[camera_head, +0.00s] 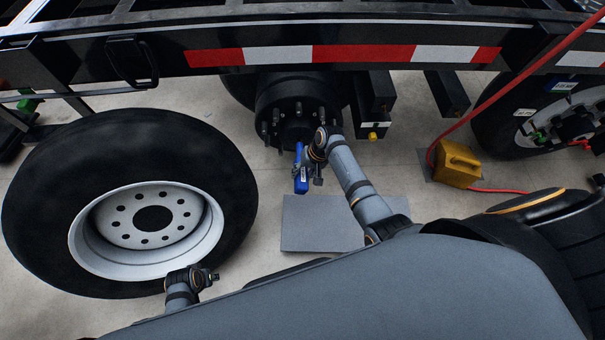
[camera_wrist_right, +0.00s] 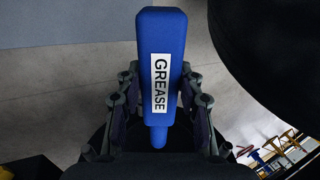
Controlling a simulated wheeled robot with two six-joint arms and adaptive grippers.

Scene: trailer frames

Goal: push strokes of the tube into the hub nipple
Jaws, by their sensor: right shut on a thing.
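A blue tube (camera_wrist_right: 176,30) with a white GREASE label fills the middle of the right wrist view. My right gripper (camera_wrist_right: 159,88) is shut on it, one finger on each side. In the head view the tube (camera_head: 300,181) hangs just below the black wheel hub (camera_head: 290,105), whose face carries a ring of studs. My right gripper (camera_head: 309,166) is beside the lower right of the hub. The nipple cannot be made out, and I cannot tell whether the tube touches the hub. My left gripper (camera_head: 207,278) is small and dark at the wheel's lower right; its fingers are unclear.
A loose wheel (camera_head: 150,262) lies at the left. The trailer frame (camera_head: 130,62) with red and white tape spans the top. A grey mat (camera_head: 305,238) lies below the hub. A yellow chock (camera_head: 456,166) and a red hose (camera_head: 497,191) are at the right.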

